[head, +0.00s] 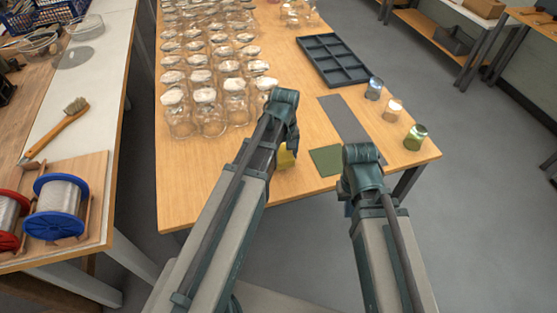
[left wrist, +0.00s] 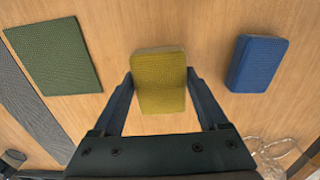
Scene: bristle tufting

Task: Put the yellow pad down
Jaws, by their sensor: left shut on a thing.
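The yellow pad (left wrist: 159,82) is between the two fingers of my left gripper (left wrist: 158,95), which is shut on it. In the head view, part of the yellow pad (head: 286,157) shows beside my left wrist, over the front part of the wooden table (head: 215,185). I cannot tell whether the pad touches the table or hangs just above it. My right gripper (head: 349,208) is at the table's front edge, right of the green mat; its fingers are mostly hidden behind its own wrist.
A flat green mat (left wrist: 55,55) and a blue pad (left wrist: 257,63) lie either side of the yellow pad. A grey strip (head: 345,118), three small cups (head: 415,137), a dark compartment tray (head: 334,60) and many glass jars (head: 208,110) stand further off. Bare wood surrounds the pad.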

